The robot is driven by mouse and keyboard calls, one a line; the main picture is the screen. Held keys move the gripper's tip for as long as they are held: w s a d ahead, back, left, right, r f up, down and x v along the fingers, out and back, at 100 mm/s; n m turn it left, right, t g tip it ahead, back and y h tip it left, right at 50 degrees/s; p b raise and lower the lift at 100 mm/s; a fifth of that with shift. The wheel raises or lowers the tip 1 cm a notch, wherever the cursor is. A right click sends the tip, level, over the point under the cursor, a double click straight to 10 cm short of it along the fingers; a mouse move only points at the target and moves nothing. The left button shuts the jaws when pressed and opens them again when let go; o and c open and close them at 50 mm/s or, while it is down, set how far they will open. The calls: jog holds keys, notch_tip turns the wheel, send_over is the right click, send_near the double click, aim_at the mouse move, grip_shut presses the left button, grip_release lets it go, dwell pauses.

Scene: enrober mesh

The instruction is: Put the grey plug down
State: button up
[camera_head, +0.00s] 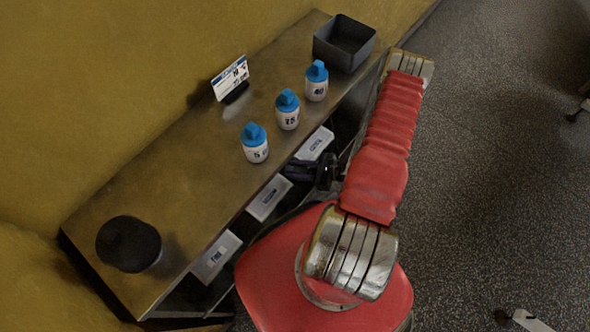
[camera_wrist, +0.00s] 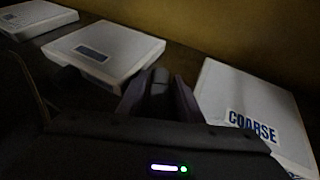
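My gripper (camera_wrist: 158,100) shows at the bottom middle of the wrist view, with a dark grey piece (camera_wrist: 158,88), which looks like the grey plug, between its two purplish fingers. The fingers appear closed on both sides of it; its lower part is hidden. In the head view my gripper (camera_head: 318,173) is a small dark shape at the bench's front, between the middle white box and the coarse box. The plug cannot be made out there.
White boxes stand in the shelf under the bench: fine (camera_head: 215,257), a middle one (camera_head: 268,197) and coarse (camera_head: 315,143). On the bench top (camera_head: 190,170) are three blue-capped bottles (camera_head: 288,110), a sign (camera_head: 230,78), a black bin (camera_head: 345,43) and a black round object (camera_head: 128,244).

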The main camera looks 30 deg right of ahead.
jog(key=shift+r, duration=0.1)
jog(key=v, duration=1.2)
dwell(1.0)
